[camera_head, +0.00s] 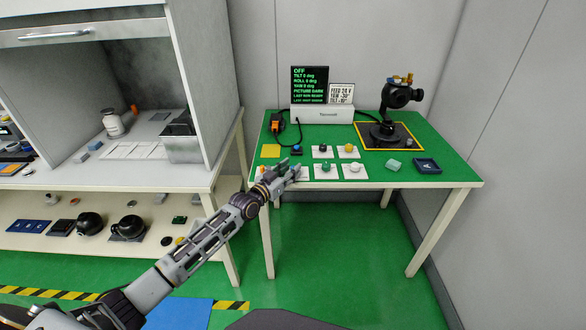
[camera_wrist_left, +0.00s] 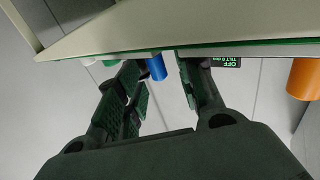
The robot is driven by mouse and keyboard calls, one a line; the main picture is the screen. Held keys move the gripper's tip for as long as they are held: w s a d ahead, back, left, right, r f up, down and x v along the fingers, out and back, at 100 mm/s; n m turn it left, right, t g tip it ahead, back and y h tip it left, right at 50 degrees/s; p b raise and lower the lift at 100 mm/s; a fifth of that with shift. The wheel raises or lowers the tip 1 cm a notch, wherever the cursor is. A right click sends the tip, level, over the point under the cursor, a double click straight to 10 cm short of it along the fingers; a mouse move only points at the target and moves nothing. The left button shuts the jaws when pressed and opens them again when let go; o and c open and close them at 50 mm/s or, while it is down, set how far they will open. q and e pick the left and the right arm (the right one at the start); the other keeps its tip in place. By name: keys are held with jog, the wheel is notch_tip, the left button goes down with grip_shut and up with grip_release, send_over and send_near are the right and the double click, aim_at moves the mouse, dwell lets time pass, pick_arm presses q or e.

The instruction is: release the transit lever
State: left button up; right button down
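The gimbal camera (camera_head: 399,95) is a black unit with small orange parts on top. It stands on a dark, yellow-edged pad (camera_head: 372,144) at the table's back right. I cannot tell which part is the transit lever. My left gripper (camera_head: 292,169) is at the green table's front left edge, well apart from the gimbal. In the left wrist view my gripper (camera_wrist_left: 160,74) is open, with its fingers apart. A blue cylinder (camera_wrist_left: 156,67) shows beyond them, apparently the blue knob (camera_head: 297,149). My right gripper is not in view.
Several knobs on white plates, including a yellow one (camera_head: 348,149), stand mid-table. A console (camera_head: 321,114) with a dark screen reading OFF is behind them. A blue tray (camera_head: 427,165) lies front right. A grey cabinet (camera_head: 195,75) stands left. An orange cylinder (camera_wrist_left: 303,78) shows in the wrist view.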

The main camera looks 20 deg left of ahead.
pick_arm(q)
jog(key=shift+w+d, duration=0.25)
jog(key=shift+w, duration=0.35)
jog(key=shift+w+d, duration=0.15)
jog(key=shift+w, duration=0.2)
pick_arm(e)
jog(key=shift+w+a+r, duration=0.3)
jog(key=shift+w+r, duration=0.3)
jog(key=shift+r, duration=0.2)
